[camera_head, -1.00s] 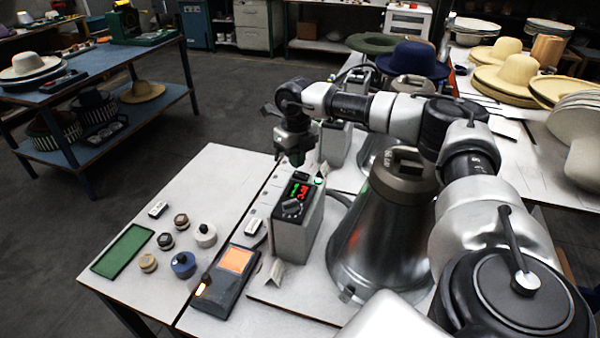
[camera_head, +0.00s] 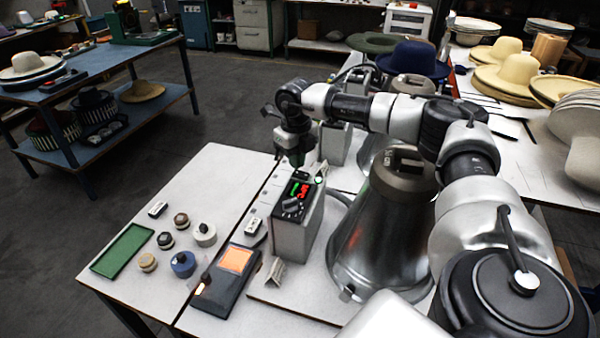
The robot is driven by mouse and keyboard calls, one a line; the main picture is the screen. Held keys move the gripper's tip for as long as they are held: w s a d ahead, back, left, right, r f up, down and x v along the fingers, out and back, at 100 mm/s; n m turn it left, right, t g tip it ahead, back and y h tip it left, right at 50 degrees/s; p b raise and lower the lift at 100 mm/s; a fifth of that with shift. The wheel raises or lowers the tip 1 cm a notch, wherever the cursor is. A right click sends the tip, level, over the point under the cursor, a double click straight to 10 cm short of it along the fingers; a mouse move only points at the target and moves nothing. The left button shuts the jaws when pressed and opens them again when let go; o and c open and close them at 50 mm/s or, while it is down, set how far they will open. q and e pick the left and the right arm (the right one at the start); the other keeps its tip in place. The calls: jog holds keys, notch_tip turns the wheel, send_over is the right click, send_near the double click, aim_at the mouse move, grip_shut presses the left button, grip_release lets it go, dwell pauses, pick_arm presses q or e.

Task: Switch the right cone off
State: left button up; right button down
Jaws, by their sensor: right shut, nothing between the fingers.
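My right gripper (camera_head: 296,162) points down, shut and empty, just above the far top end of this box. I cannot tell whether it touches the box. A second cone (camera_head: 372,155) and its box (camera_head: 335,143) stand behind, partly hidden by my right arm. My left gripper is out of view.
A dark device with an orange screen (camera_head: 236,259), a green tray (camera_head: 124,250) and several small knobbed pieces (camera_head: 183,264) lie on the table to the left. A folded card (camera_head: 276,271) stands before the box. Hats (camera_head: 516,75) lie at the back right.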

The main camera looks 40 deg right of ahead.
aim_at(296, 172)
jog(key=shift+f+b, duration=0.6)
jog(key=shift+f, duration=0.6)
dwell(0.3)
jog(key=shift+r, duration=0.1)
jog(key=shift+r+p, duration=0.9)
jog(key=shift+p, duration=0.05)
notch_tip(296, 172, up, 5)
jog(key=p, duration=0.4)
jog(key=shift+r, duration=0.1)
